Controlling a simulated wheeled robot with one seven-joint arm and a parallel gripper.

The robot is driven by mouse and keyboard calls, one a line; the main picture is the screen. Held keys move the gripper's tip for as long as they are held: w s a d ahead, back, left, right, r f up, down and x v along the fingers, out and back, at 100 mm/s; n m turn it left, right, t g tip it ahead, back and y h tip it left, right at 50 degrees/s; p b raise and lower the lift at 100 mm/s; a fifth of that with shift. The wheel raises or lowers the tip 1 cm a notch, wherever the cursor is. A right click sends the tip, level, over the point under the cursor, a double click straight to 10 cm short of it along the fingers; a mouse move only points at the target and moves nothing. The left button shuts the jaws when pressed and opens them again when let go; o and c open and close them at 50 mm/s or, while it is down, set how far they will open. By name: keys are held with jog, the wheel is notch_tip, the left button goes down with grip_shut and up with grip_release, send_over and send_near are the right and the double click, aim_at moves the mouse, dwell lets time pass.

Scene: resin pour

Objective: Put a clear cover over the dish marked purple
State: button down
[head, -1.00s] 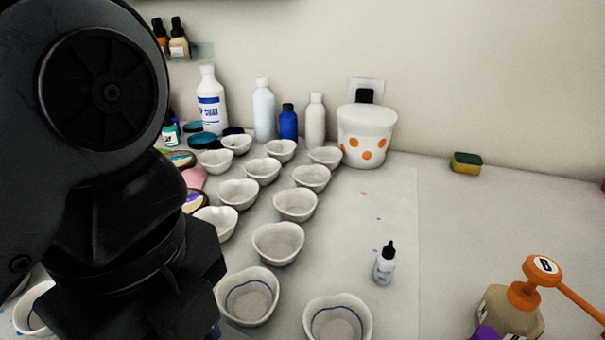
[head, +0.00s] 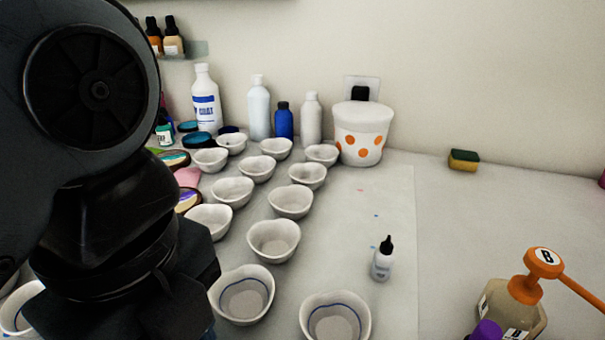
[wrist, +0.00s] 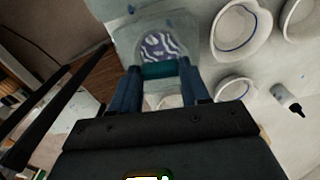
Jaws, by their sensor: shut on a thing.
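In the wrist view my gripper (wrist: 160,84) is shut on a teal bar-like grip (wrist: 160,70). A clear, see-through cover (wrist: 122,42) with a squarish outline extends from this grip. Through it I see a round dish with a purple and white swirl (wrist: 160,46). I cannot tell whether the cover rests on that dish or hangs above it. No purple mark is readable. In the head view my arm hides my gripper and the cover. A dish with some purple in it (head: 187,201) shows partly beside my arm.
Several white cups (head: 273,241) stand in rows right of my arm. A small dropper bottle (head: 382,262) and an orange-topped pump bottle (head: 515,305) stand to the right. Bottles (head: 259,108) and a spotted tub (head: 362,135) line the wall. The right back counter is clear except for a sponge (head: 464,160).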

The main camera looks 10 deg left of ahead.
jog(key=shift+f+b, duration=0.1)
jog(key=shift+b, duration=0.2)
dwell(0.4)
jog(key=shift+c, duration=2.4)
grip_release()
notch_tip(320, 180, up, 8)
jog(key=shift+f, duration=0.1)
jog(key=shift+w, duration=0.1)
